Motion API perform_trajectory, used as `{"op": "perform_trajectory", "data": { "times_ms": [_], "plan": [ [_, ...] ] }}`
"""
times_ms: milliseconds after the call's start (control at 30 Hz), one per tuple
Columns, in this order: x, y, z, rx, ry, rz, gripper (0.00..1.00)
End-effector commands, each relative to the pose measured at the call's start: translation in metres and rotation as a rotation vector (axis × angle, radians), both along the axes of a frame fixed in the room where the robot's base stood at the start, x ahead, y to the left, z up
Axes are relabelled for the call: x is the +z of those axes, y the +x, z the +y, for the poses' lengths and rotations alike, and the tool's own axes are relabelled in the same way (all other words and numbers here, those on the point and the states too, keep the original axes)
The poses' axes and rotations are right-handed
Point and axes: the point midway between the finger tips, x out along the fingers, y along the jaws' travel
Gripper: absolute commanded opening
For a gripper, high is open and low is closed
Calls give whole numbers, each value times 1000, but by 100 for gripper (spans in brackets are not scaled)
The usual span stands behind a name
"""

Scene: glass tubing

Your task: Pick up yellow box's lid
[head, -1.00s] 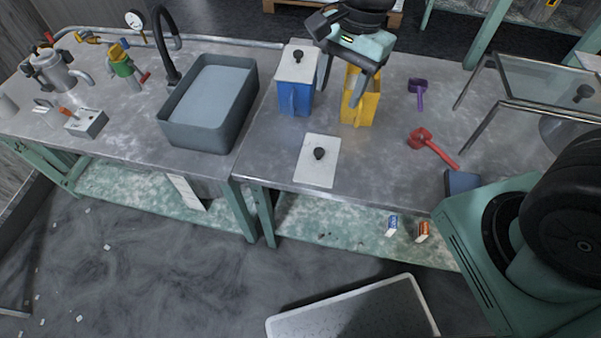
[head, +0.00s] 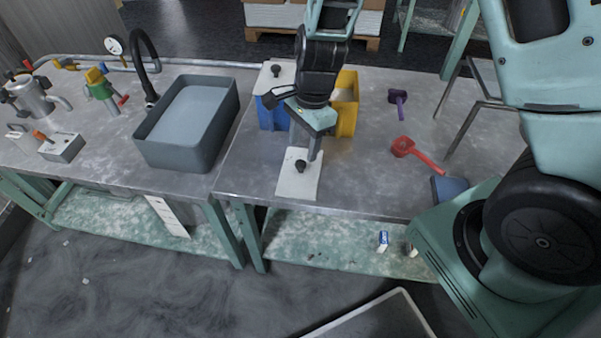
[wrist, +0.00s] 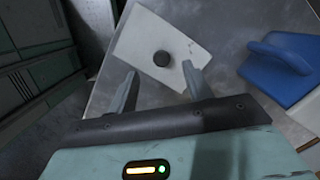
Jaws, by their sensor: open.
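The lid (head: 296,186) is a flat whitish plate with a round black knob (head: 300,166). It lies on the table near the front edge, in front of the yellow box (head: 345,112). The yellow box stands open, partly hidden by my arm. In the wrist view the lid (wrist: 185,45) lies beyond my fingertips, with its knob (wrist: 161,58) roughly between their lines. My gripper (head: 303,145) is open and empty, just above and behind the knob. It also shows in the wrist view (wrist: 160,80), fingers spread.
A blue box (head: 270,116) with its own whitish lid (head: 268,82) stands just left of the yellow box. A grey basin (head: 180,150) is further left. A red scoop (head: 404,146) and a purple scoop (head: 398,97) lie to the right.

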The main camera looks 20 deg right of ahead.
Motion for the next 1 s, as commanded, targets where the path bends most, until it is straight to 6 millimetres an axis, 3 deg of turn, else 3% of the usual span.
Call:
{"op": "perform_trajectory", "data": {
  "times_ms": [400, 733, 900, 1000],
  "plan": [
    [-49, 1, 4, 0, 1, 2, 50],
    [-54, 1, 5, 1, 1, -2, 50],
    [-54, 1, 5, 1, 1, -2, 3],
    [-54, 1, 5, 1, 1, -2, 2]
  ]
}}
